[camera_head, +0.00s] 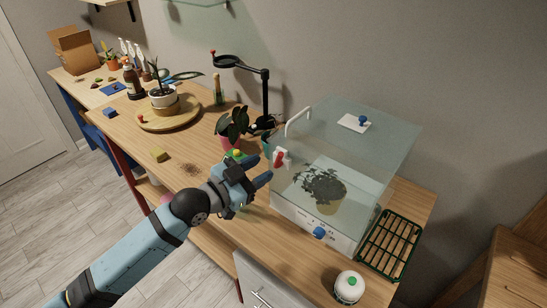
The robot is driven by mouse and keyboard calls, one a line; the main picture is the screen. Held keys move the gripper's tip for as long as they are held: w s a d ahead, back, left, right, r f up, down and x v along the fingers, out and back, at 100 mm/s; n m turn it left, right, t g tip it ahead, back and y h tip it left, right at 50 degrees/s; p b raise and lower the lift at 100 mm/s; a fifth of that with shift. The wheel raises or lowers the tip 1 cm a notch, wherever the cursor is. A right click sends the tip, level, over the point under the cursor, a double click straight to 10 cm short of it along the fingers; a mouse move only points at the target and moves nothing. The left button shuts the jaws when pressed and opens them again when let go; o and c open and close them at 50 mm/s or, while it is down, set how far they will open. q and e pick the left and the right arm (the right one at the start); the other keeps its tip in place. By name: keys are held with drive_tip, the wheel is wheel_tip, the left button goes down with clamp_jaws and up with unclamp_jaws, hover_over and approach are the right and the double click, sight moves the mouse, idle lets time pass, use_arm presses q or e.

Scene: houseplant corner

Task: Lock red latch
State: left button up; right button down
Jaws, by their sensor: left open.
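The red latch (280,160) sits on a white plate at the left front corner of a clear box (375,150). The box stands on the wooden table, and a dark-leaved potted plant (322,187) shows inside it. My left gripper (262,171) is open, with its blue fingers just left of the latch. It appears apart from the latch, though the exact gap is hard to tell. Whether the latch is locked cannot be told from this view. My right gripper is not in view.
A blue knob (319,232) is on the box's white base. A green rack (390,246) and a white round container (348,287) stand at the right. A black magnifier stand (264,95) and a pink-potted plant (233,124) are behind my gripper.

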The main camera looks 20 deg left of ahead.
sight(277, 159)
use_arm(q)
drive_tip(key=shift+x, duration=2.25)
drive_tip(key=shift+p, duration=0.3)
clamp_jaws()
